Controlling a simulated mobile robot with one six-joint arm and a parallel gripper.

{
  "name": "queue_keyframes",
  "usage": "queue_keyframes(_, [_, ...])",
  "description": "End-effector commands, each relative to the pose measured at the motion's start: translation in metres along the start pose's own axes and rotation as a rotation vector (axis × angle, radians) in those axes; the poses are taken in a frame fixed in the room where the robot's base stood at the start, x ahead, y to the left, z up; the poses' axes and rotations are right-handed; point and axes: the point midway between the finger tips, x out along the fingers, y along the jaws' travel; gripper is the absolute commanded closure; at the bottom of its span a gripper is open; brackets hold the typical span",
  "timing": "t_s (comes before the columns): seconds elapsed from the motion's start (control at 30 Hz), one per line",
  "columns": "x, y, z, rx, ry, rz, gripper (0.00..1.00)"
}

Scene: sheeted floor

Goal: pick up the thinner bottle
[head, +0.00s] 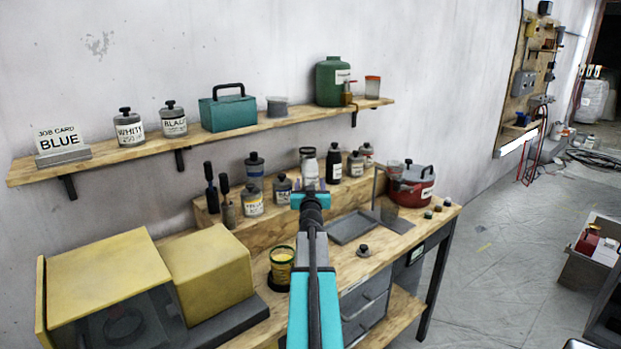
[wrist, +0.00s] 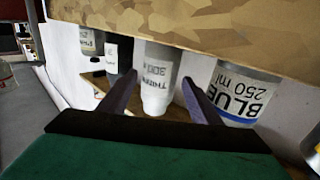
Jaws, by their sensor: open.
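The thinner bottle (wrist: 157,75) is whitish with a grey label reading THINN and 300. It appears upside down in the wrist view, and its label shows between the two fingers. My gripper (wrist: 160,86) is open, with one finger to each side of the bottle in the picture. I cannot tell how deep the bottle sits between them. In the head view, the thinner bottle (head: 308,155) stands on the raised wooden step of the bench, partly hidden behind my gripper (head: 309,187).
A BLUE 250 ml jar (wrist: 240,92) is close to the right finger in the wrist view. A dark bottle (head: 333,161) stands right of the thinner bottle in the head view. Other jars, a red pot (head: 412,187) and a grey tray (head: 352,228) are nearby. A shelf (head: 230,133) runs above.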

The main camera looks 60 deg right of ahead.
Motion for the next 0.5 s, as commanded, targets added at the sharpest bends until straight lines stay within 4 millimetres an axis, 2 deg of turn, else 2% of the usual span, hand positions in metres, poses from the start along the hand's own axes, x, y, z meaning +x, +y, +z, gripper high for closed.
queue_keyframes(0.13, [0.0071, 0.0003, 0.0001, 0.001, 0.000, 0.000, 0.42])
queue_keyframes(0.5, [0.0074, 0.0009, 0.0001, 0.000, 0.000, 0.001, 0.42])
